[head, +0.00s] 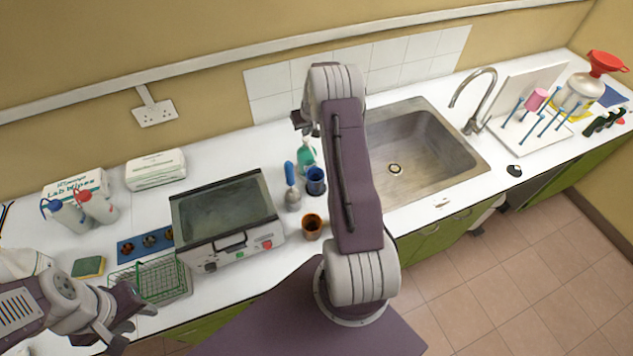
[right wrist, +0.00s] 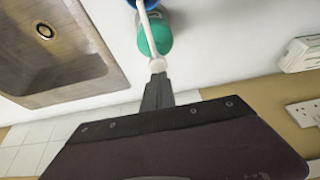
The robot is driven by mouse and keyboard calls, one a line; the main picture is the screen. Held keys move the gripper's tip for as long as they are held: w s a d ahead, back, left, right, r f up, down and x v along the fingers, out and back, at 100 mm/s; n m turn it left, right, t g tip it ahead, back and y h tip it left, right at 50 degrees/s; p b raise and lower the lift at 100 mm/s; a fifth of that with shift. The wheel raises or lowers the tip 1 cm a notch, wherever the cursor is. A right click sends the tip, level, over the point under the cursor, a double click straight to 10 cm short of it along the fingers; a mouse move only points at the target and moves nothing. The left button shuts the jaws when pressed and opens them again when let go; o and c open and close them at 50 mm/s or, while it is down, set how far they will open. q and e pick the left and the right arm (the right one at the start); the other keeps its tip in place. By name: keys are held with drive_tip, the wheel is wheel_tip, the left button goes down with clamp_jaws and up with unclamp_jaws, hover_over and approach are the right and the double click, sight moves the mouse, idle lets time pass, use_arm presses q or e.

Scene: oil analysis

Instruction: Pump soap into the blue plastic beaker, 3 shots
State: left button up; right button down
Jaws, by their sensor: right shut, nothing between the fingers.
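The green soap bottle (head: 306,153) stands on the white counter left of the sink. In the right wrist view the green bottle (right wrist: 155,36) has a white pump with a long spout (right wrist: 145,28) pointing towards the blue beaker (right wrist: 147,4), which is cut by the picture edge. The blue beaker (head: 316,183) stands in front of the bottle in the head view. My right gripper (right wrist: 157,80) is shut and empty, its tips at the pump head; whether they touch it I cannot tell. My left gripper (head: 130,325) is open and empty at the lower left.
A brown beaker (head: 312,228) and a blue-topped item (head: 290,178) stand close to the blue beaker. A glass-topped device (head: 225,212) is left of them, and the sink (head: 430,150) is to the right. A green wire basket (head: 150,280) is near my left gripper.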

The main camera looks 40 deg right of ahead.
drive_tip(key=shift+s+a+f+b, duration=0.1)
drive_tip(key=shift+f+b, duration=0.9)
drive_tip(key=shift+f, duration=0.3)
drive_tip(key=shift+r+p, duration=0.85)
drive_tip(key=shift+r, duration=0.45)
drive_tip(key=shift+f, duration=0.1)
